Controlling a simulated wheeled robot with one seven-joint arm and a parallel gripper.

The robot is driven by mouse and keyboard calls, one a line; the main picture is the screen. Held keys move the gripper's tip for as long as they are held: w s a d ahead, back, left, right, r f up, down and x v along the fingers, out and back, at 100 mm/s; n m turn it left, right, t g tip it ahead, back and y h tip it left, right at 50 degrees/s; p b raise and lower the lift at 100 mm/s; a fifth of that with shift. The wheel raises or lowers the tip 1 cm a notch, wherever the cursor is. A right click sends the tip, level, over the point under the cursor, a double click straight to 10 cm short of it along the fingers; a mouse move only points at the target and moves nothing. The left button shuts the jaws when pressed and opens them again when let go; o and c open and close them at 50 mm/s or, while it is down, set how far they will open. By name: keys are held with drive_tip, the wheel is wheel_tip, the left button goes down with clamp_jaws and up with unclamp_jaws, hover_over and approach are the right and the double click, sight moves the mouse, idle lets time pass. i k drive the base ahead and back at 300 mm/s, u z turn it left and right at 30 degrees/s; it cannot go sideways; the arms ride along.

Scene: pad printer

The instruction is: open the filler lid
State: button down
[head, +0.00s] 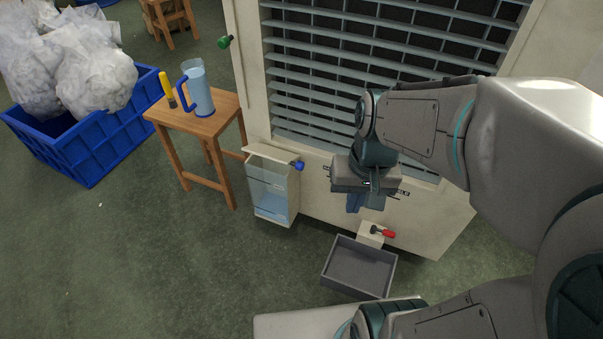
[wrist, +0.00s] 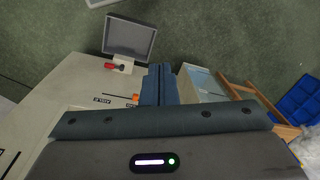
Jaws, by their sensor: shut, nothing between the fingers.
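The filler is a clear tank (head: 272,192) with bluish water low inside, fixed to the front of the cream machine. Its cream lid (head: 268,153) lies along the top and looks shut, though its exact angle is hard to tell. A blue knob (head: 298,165) sits at the lid's right end. In the wrist view the tank (wrist: 205,84) is just right of the fingers, partly hidden by them. My gripper (head: 354,203) is shut and empty, pointing down in front of the machine, right of the tank and apart from it. Its blue fingers also show in the wrist view (wrist: 158,84).
A grey tray (head: 358,268) is low in front, below a red-handled valve (head: 382,232). A wooden stool (head: 205,115) with a blue-handled jug (head: 198,90) and a yellow-handled tool (head: 168,90) stands left of the tank. A blue crate (head: 85,140) holds bags. Floor before the tank is clear.

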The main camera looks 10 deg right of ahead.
sight(285, 157)
drive_tip(key=z, duration=2.45)
drive_tip(key=k, duration=0.65)
drive_tip(key=u, duration=1.45)
drive_tip(key=i, duration=0.5)
